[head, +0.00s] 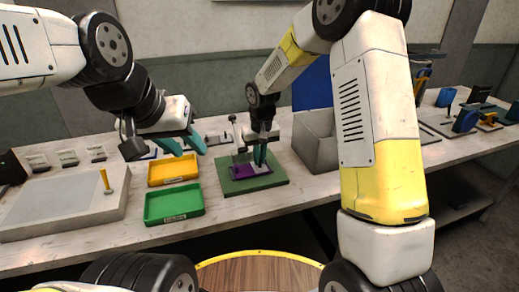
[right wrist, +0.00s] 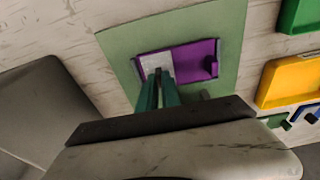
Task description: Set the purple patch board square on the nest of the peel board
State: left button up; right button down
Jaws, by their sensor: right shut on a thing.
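The purple patch board (head: 239,172) lies over the green peel board (head: 271,181) in the head view. The right wrist view shows the purple board (right wrist: 190,60) with a pale grey area at its left end, above the green board (right wrist: 118,42). My right gripper (head: 260,157) is shut on the purple board, with its teal fingertips (right wrist: 157,76) at the board's near edge. I cannot tell whether the purple board touches the nest, which is hidden. My left gripper (head: 186,146) is open and empty, above the yellow tray.
A yellow tray (head: 173,169) and a green tray (head: 174,204) stand left of the peel board. A grey box (head: 316,142) stands close on its right. A grey slab (head: 62,203) with a yellow-handled tool (head: 105,181) lies at the left.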

aim_at(261, 170)
jog(key=shift+f, duration=0.15)
jog(key=c, duration=1.6)
grip_release()
jog(key=shift+o, duration=0.2)
jog(key=s+d+r, duration=0.3)
jog(key=r, duration=0.6)
jog(key=s+d+r, duration=0.2)
jog(key=s+r, duration=0.1)
jog(key=r, duration=0.6)
jog(key=s+d+r+m+t+y, duration=0.1)
jog(key=s+d, duration=0.3)
jog(key=s, duration=0.6)
jog(key=s+d+r+m+t, duration=0.1)
jog(key=s+d+r+t, duration=0.2)
jog(key=s, duration=0.7)
jog(key=shift+s+d+m+y, duration=0.3)
jog(key=shift+d+m+y, duration=0.1)
jog(key=shift+d, duration=0.7)
